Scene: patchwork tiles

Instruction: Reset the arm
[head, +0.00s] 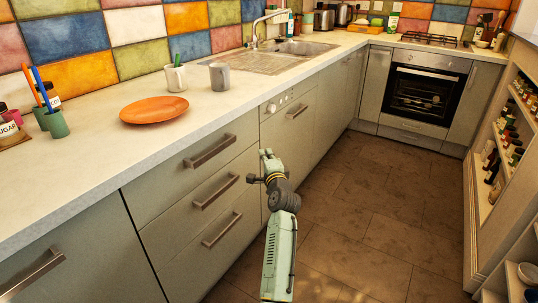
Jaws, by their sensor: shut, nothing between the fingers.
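My arm (281,255) rises from the bottom of the head view, pale green with a dark grey wrist joint. My gripper (266,154) is at its upper end, in front of the grey drawer fronts and below the counter edge. It is small in the picture and looks shut and empty. No object touches it that I can see. Whether it touches the drawer fronts cannot be told from this one view.
The counter (60,170) holds an orange plate (154,110), a white mug (174,78), a grey cup (219,76) and a sink (290,52). Drawers with bar handles (214,191) line the left. An oven (419,95) is at the back, open shelves (500,160) right. The brown floor (370,220) is clear.

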